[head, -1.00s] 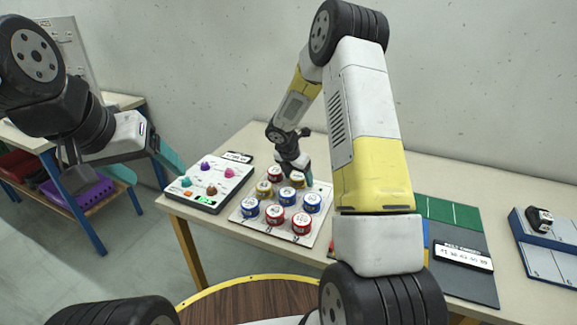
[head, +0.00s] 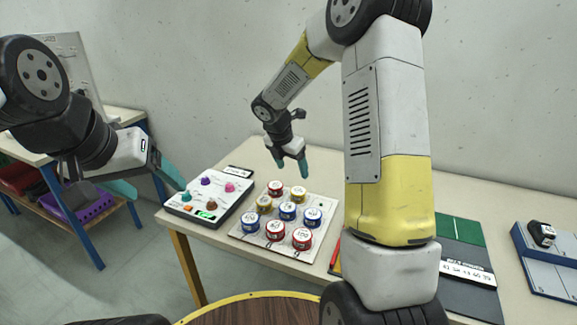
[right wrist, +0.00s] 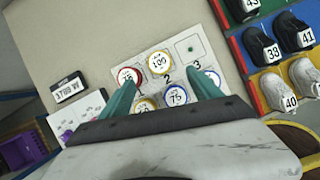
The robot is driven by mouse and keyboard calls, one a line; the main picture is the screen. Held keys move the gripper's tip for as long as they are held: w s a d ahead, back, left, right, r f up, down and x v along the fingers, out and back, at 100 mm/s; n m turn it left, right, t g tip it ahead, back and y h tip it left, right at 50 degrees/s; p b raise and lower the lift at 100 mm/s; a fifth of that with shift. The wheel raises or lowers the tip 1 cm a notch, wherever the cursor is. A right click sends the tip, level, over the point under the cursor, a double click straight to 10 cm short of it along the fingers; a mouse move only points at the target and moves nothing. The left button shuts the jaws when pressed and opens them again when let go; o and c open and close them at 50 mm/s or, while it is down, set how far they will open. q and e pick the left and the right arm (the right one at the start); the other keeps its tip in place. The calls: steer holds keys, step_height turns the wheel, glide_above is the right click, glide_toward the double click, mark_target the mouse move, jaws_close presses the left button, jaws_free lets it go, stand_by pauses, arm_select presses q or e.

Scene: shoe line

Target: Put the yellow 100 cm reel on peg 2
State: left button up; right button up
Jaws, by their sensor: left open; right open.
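The yellow 100 reel (head: 298,194) sits flat in the back row of the reel board (head: 243,235), right of a red reel (head: 275,187). In the right wrist view the yellow reel (right wrist: 159,62), marked 100, is at the place by the number 2; the peg itself is hidden under it. The place by the number 3 holds a bare peg (right wrist: 190,48). My right gripper (head: 291,171) is open and empty above the back of the board, apart from the reel. My left gripper (head: 157,192) is open and empty left of the control box.
Another yellow reel (head: 264,204) and several blue and red reels fill the front rows. A control box with coloured knobs (head: 210,197) stands left of the board. A green and grey mat (head: 459,230) and a blue-edged tray (head: 545,262) lie right.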

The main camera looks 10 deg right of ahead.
steer(key=s+d+r+m, duration=0.1)
steer(key=s+r+m, duration=0.6)
steer(key=r, duration=0.2)
steer(key=s+a+r+m+t+y, duration=0.1)
steer(key=s+r+m, duration=0.3)
steer(key=s+m, duration=0.5)
steer(key=s+a+r+m+t+y, duration=0.1)
steer(key=s+r+m+y, duration=0.3)
steer(key=s+m, duration=0.5)
steer(key=s+r+t, duration=0.1)
steer(key=s, duration=0.3)
steer(key=shift+s+a+m, duration=0.35)
steer(key=shift+m, duration=0.05)
